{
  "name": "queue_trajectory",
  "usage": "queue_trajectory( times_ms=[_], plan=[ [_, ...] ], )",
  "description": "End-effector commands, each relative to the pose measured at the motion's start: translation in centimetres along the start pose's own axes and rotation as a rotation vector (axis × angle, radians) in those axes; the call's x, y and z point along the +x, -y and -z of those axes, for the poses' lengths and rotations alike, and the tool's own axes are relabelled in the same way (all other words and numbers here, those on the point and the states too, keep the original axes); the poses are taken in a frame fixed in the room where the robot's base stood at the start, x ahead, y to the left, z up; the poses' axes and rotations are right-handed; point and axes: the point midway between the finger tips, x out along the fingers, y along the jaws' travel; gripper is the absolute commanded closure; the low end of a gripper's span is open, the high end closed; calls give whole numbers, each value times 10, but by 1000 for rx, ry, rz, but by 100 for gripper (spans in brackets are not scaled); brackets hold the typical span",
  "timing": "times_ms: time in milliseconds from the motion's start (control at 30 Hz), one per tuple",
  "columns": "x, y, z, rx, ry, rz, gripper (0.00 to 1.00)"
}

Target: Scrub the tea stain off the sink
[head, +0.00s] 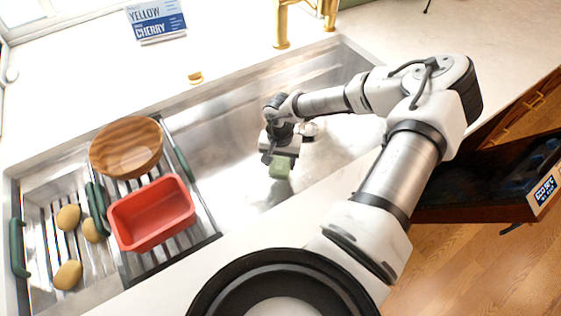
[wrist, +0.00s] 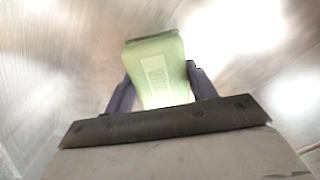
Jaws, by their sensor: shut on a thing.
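My gripper (head: 279,160) reaches down into the steel sink (head: 215,125). It is shut on a pale green block (head: 280,168), which looks like a sponge or scrubber. In the wrist view the green block (wrist: 157,70) sits between the two dark fingers (wrist: 160,88), with a raised mark on its face. The block is low in the basin; I cannot tell whether it touches the sink floor. I cannot make out a tea stain; glare and reflections cover the steel, and my arm hides part of the basin.
A rack at the left of the sink holds a wooden bowl (head: 127,147), a red tub (head: 152,213) and several yellowish potato-like things (head: 68,217). A gold faucet (head: 282,25) stands behind the basin. A small yellow item (head: 195,77) lies on the back rim. An open drawer (head: 490,185) is at right.

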Motion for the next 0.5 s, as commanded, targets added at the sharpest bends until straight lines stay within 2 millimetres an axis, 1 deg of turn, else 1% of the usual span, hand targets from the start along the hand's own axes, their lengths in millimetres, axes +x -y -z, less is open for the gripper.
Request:
queue_trajectory(
  times_ms=[267,367,500],
  plan=[
    [-1,0,0,0,0,0,62],
    [-6,0,0,0,0,0,62],
    [-19,0,0,0,0,0,62]
  ],
)
